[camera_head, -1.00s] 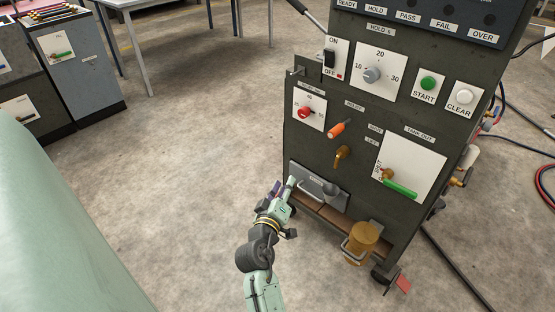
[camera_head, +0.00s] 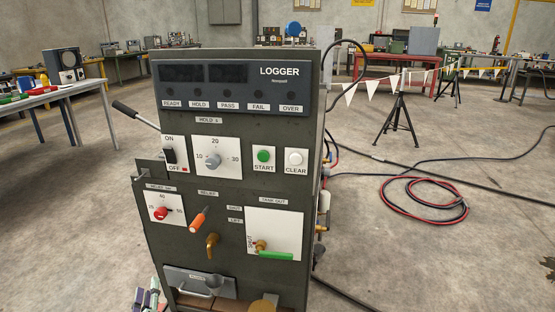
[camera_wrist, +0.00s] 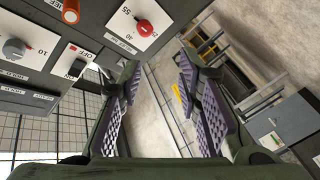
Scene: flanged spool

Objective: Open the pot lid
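A brass-coloured pot (camera_head: 263,304) shows only its top at the bottom edge of the head view, at the foot of the dark test cabinet (camera_head: 225,265). The rest is cut off, and I cannot make out a separate lid. My gripper (camera_head: 147,297) is at the bottom left of the head view, just left of the cabinet's lower front and well left of the pot. In the wrist view my gripper (camera_wrist: 157,72) has its two purple-padded fingers wide apart with nothing between them. The pot is not in the wrist view.
The cabinet front carries an orange handle (camera_head: 200,217), a brass spout (camera_head: 212,245), a green lever (camera_head: 275,255) and a low panel with a metal handle (camera_head: 200,287). A red knob (camera_wrist: 144,28) is near my gripper's left finger in the wrist view.

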